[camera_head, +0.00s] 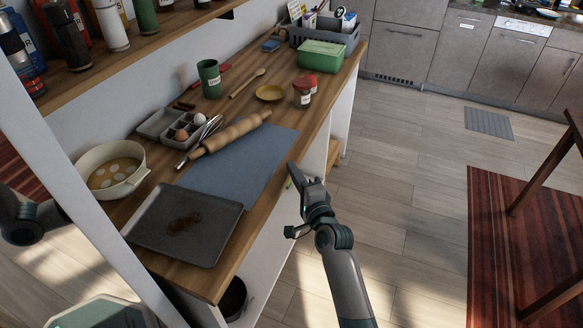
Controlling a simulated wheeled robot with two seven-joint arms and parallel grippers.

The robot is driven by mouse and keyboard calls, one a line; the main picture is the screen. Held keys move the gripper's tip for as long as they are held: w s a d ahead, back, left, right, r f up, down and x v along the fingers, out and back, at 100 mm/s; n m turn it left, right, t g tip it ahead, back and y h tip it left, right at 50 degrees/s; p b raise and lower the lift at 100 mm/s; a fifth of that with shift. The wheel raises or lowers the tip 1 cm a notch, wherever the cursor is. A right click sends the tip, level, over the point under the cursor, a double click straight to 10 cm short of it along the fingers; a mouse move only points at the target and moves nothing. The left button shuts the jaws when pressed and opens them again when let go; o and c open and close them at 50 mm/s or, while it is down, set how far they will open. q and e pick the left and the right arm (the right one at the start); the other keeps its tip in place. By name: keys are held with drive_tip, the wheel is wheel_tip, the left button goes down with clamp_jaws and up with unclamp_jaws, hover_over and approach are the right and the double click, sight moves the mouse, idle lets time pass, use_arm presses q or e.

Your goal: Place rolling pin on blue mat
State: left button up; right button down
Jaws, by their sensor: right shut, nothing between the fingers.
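The wooden rolling pin (229,134) lies diagonally on the counter along the far-left edge of the blue mat (238,167). It overlaps that edge in the picture; I cannot tell how much of it rests on the mat. My right gripper (296,178) is shut and empty, at the counter's front edge to the right of the mat, apart from the pin. Part of my left arm shows at the left edge, behind a white post; its gripper is not in view.
A dark baking tray (186,226) sits in front of the mat. A green cup (209,79), wooden spoon (247,84) and jar (304,92) are behind.

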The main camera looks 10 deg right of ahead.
use_arm(q)
drive_tip(key=shift+t, duration=0.7)
drive_tip(key=w, duration=0.1)
drive_tip(key=w+d+r, duration=0.1)
drive_tip(key=w, duration=0.1)
drive_tip(key=w+b, duration=0.1)
drive_tip(key=shift+w+d+r, duration=0.15)
drive_tip(key=shift+w+d, duration=0.05)
drive_tip(key=shift+d, duration=0.2)
use_arm(e)
drive_tip(key=s+d, duration=0.1)
drive_tip(key=s, duration=0.6)
drive_tip(key=shift+s+d, duration=0.2)
drive_tip(key=shift+d, duration=0.05)
